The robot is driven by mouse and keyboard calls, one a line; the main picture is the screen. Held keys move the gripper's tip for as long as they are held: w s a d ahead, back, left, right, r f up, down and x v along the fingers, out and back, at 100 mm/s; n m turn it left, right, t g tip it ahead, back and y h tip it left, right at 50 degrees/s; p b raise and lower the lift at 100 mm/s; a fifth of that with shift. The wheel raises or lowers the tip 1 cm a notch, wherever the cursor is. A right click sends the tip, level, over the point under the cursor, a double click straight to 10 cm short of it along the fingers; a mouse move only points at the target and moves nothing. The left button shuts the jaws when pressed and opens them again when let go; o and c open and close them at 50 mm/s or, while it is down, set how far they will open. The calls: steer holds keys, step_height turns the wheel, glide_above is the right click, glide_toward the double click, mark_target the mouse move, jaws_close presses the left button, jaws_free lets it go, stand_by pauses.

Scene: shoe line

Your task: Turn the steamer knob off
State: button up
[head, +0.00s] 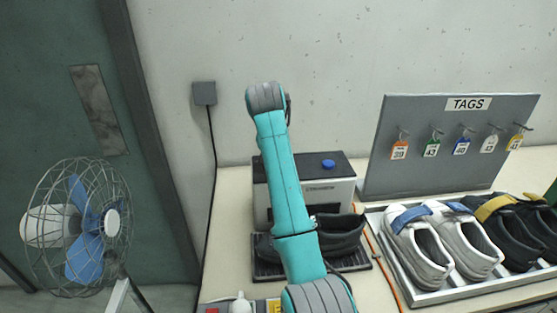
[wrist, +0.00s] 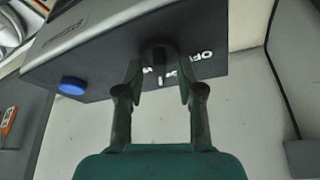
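The steamer (head: 330,188) is a black and silver box with a blue button (head: 328,163) on its top, against the back wall. In the wrist view its dark panel (wrist: 105,62) shows close up, with the blue button (wrist: 73,85) at the left. The black knob (wrist: 158,54) has a white pointer mark and sits by white lettering that reads OFF on its right; other lettering is partly hidden. My gripper (wrist: 160,86) is open, one finger on each side of the knob, with no clear contact visible. In the head view my arm hides the knob and gripper.
Dark shoes (head: 340,232) sit in front of the steamer. A tray (head: 450,291) of shoes and a TAGS board (head: 430,168) stand at the right. A fan (head: 85,225) is at the left. A wall socket (head: 204,93) has a hanging cord.

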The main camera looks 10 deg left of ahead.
jaws_close()
steer(key=shift+n, duration=0.3)
steer(key=n+y, duration=0.1)
steer(key=n, duration=0.2)
steer(key=shift+d+y, duration=0.15)
steer(key=shift+y, duration=0.15)
steer(key=n, duration=0.2)
steer(key=n+y, duration=0.1)
steer(key=n, duration=0.2)
steer(key=shift+w+g+y, duration=0.1)
steer(key=shift+g+y, duration=0.2)
steer(key=shift+g, duration=0.1)
steer(key=n+g, duration=0.1)
steer(key=n, duration=0.2)
steer(key=shift+d+n+y, duration=0.1)
steer(key=shift+n+y, duration=0.2)
steer(key=shift+y, duration=0.1)
steer(key=shift+n+g+y, duration=0.3)
steer(key=shift+n+g, duration=0.4)
steer(key=shift+n, duration=1.3)
steer(key=shift+w, duration=0.1)
